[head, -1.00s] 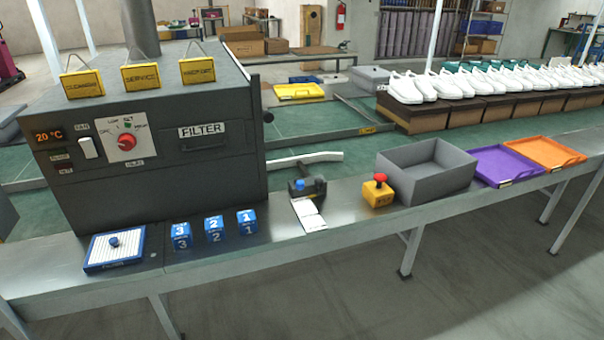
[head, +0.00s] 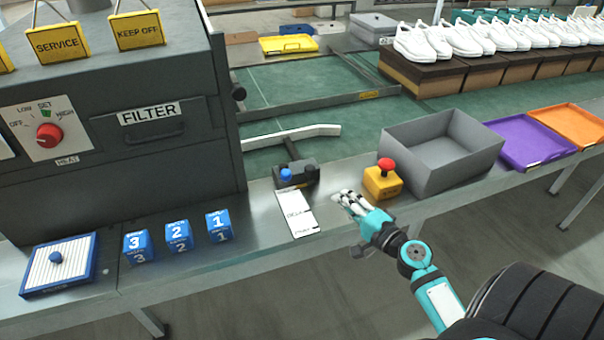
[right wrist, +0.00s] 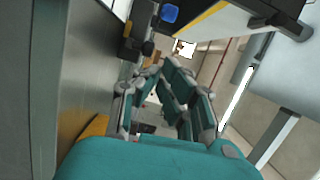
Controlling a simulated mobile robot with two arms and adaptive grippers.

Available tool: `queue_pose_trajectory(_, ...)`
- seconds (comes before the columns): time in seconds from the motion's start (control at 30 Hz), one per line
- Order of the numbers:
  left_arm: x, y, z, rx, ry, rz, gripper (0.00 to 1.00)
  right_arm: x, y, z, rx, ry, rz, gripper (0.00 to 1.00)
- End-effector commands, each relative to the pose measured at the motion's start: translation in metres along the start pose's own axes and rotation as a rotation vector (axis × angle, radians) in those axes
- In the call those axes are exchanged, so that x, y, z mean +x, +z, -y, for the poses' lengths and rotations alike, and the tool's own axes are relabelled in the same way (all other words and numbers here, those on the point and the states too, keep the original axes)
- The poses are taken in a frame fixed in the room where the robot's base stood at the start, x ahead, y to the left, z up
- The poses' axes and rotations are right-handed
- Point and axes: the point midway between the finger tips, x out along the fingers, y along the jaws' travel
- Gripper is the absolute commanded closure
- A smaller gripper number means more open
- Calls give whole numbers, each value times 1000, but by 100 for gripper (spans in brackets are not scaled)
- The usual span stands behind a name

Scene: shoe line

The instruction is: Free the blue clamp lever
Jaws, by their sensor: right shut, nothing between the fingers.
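The clamp (head: 297,175) is a small dark block on the metal bench, right of the grey machine. Its blue lever end (head: 286,174) stands up as a rounded knob on the block's left side. A white bent bar (head: 290,136) lies behind it. My right gripper (head: 342,197) is shut and empty above the bench, right of the clamp and apart from it. In the right wrist view, the gripper fingers (right wrist: 175,80) are close together, and a blue thing lies beyond them that I cannot identify surely. My left gripper is not in view.
A white printed card (head: 297,213) lies in front of the clamp. A yellow box with a red button (head: 382,178) and a grey bin (head: 440,160) stand right of my gripper. Blue numbered cubes (head: 179,236) and a filter machine (head: 120,150) are left.

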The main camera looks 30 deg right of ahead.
Motion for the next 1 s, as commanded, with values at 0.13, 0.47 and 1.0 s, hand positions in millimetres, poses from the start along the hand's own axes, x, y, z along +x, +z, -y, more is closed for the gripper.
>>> queue_pose_trajectory(0.13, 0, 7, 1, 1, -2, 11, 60, 0, 0, 0, -1, 1, 0, 100)
queue_pose_trajectory(0.47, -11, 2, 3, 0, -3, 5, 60, 31, -1, 4, -3, -1, 0, 100)
queue_pose_trajectory(1.0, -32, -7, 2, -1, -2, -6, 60, 122, 21, 1, 1, 1, 0, 100)
